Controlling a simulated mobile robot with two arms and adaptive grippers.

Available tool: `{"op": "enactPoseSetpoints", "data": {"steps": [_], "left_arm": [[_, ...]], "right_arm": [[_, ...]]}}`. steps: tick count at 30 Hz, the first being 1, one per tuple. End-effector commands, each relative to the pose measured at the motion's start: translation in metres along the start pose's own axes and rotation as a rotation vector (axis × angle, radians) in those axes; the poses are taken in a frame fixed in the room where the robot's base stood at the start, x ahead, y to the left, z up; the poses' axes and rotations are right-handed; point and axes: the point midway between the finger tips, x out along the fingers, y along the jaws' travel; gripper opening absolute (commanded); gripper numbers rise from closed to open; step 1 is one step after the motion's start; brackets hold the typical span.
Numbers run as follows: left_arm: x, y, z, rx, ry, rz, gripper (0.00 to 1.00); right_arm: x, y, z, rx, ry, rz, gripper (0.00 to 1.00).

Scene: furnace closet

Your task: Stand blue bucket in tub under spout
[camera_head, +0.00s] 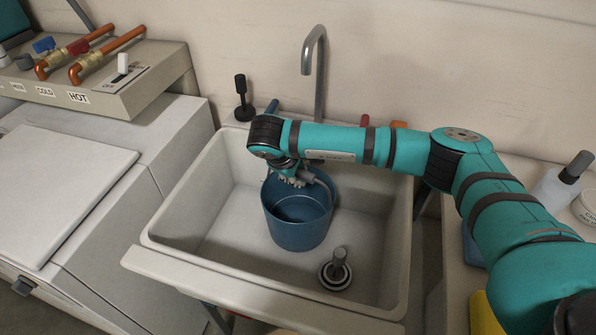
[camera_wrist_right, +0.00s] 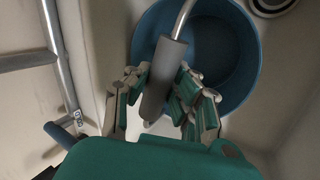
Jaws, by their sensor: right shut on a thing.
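The blue bucket (camera_head: 298,230) is upright inside the pale tub (camera_head: 190,215), near its middle. I cannot tell whether its base touches the tub floor. The grey metal spout (camera_head: 315,75) rises behind the tub's back rim, and its curved end is above and behind the bucket in the head view. My right gripper (camera_head: 295,177) is above the bucket's back rim. In the right wrist view, its fingers (camera_wrist_right: 165,88) are shut on the grey grip (camera_wrist_right: 162,75) of the bucket's handle, with the blue bucket (camera_wrist_right: 225,55) beyond. My left gripper is not in view.
A drain fitting with an upright grey post (camera_head: 338,270) stands in the tub, right of the bucket. A black-handled tool (camera_head: 242,95) stands behind the back left corner. A white-topped machine (camera_head: 60,185) is at left. A counter with a bottle (camera_head: 565,180) is at right.

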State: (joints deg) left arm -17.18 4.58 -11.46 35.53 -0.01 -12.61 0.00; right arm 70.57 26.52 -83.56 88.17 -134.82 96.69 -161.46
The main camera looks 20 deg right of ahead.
Motion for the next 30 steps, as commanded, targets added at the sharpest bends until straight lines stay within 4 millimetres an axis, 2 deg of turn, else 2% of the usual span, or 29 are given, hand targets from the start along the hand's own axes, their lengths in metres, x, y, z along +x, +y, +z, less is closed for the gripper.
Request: {"op": "enactPoseSetpoints", "data": {"steps": [14, 15, 21, 30], "left_arm": [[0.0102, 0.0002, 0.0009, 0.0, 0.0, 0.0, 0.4], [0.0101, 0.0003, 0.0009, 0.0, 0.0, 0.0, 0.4], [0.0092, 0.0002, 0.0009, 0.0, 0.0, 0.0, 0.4], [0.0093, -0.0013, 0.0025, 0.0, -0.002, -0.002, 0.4]], "right_arm": [[0.01, -0.0053, -0.0001, 0.0, 0.0, 0.0, 0.0], [0.0099, -0.0053, -0.0001, 0.001, 0.0, 0.0, 0.21], [0.0093, -0.0051, -0.0001, 0.0, 0.0, 0.0, 0.47], [0.0079, -0.0056, 0.0, -0.001, 0.0, -0.001, 0.47]]}}
